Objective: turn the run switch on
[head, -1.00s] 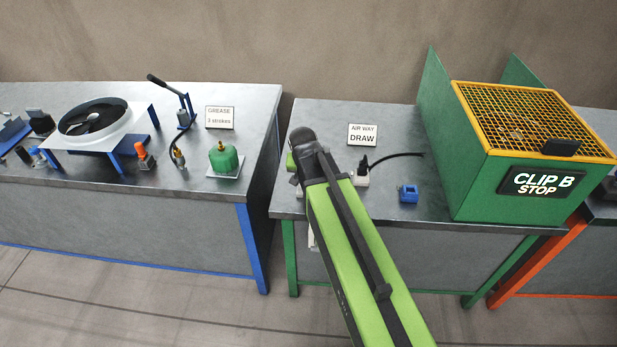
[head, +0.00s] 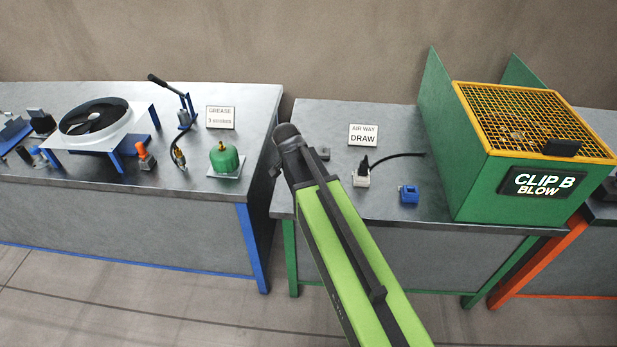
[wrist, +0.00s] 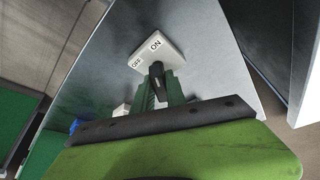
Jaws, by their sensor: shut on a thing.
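In the wrist view the run switch is a white plate (wrist: 170,57) marked OFF and ON, with a short black lever (wrist: 157,82). Which mark the lever leans to, I cannot tell. In the head view my arm hides the plate and fingers.
A small white block with a black plug and hose (head: 362,178) and a blue block (head: 409,194) stand right of my arm.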

